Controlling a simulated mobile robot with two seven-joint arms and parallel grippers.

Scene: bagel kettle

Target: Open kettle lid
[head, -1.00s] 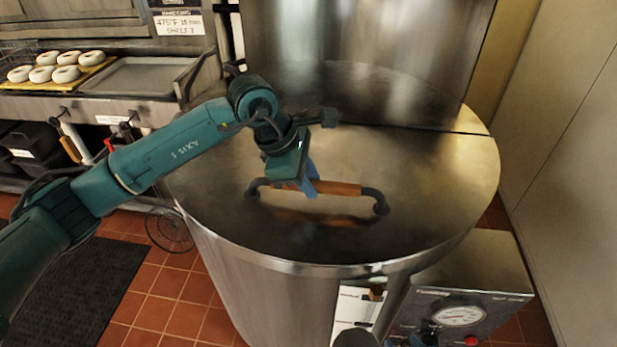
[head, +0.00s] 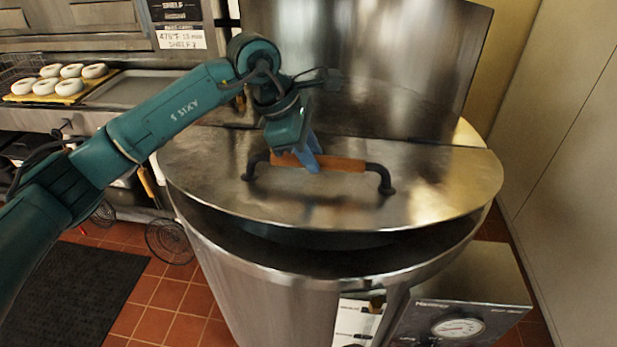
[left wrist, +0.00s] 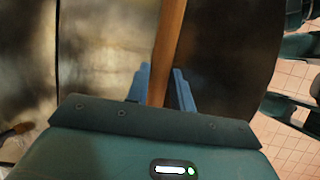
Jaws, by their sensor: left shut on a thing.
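The large steel kettle (head: 262,305) stands in the middle of the head view. Its lid (head: 330,208) is tilted up at the front, with a dark gap between lid and rim. The lid's handle (head: 345,164) is a wooden bar on black brackets; it also shows between the fingers in the left wrist view (left wrist: 167,45). My left gripper (head: 309,160) has its blue fingers shut on the left part of the wooden bar. In the left wrist view the fingers (left wrist: 158,88) lie on both sides of it. My right gripper is not in view.
A tall steel panel (head: 360,65) stands behind the lid. A control box with a gauge (head: 458,327) is at the front right. Bagels (head: 70,86) lie on a yellow board at the left. A wall (head: 565,140) is close on the right.

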